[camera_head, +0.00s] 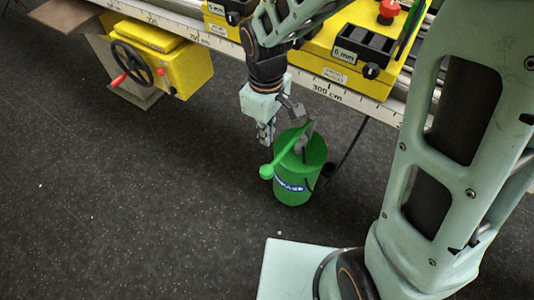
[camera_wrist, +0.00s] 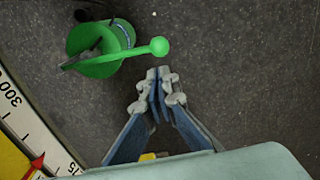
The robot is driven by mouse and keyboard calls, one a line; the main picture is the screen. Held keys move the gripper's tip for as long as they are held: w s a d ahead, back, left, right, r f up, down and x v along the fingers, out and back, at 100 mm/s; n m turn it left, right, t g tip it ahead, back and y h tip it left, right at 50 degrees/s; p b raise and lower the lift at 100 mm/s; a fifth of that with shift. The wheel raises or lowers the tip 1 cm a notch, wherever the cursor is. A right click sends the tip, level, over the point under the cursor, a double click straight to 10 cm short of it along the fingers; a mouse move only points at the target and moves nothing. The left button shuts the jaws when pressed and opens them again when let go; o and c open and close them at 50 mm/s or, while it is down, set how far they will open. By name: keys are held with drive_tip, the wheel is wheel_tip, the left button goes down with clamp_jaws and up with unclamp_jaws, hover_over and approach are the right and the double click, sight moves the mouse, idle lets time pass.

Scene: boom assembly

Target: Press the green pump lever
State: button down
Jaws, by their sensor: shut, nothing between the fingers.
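The green pump (camera_head: 298,180) is a green cylinder with a blue label, standing on the dark floor. Its green lever (camera_head: 285,153) slants down to the left and ends in a ball knob. The lever knob (camera_wrist: 159,47) shows in the wrist view at the upper middle, with the pump body (camera_wrist: 90,48) to its left. My gripper (camera_head: 266,142) is shut and empty, pointing down, just above and behind the lever in the head view. In the wrist view my fingertips (camera_wrist: 158,76) are closed together close below the knob in the picture; the height gap is hard to tell.
A long bench with a centimetre scale (camera_head: 320,92) runs behind the pump. Yellow blocks (camera_head: 345,45) sit on it, one with a red knob (camera_head: 388,9). A yellow unit with a black handwheel (camera_head: 133,65) is at left. The floor (camera_head: 130,200) at left is clear.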

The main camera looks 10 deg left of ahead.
sight(267, 169)
wheel_tip(267, 169, down, 14)
drive_tip(key=b, duration=0.2)
drive_tip(key=shift+b, duration=0.3)
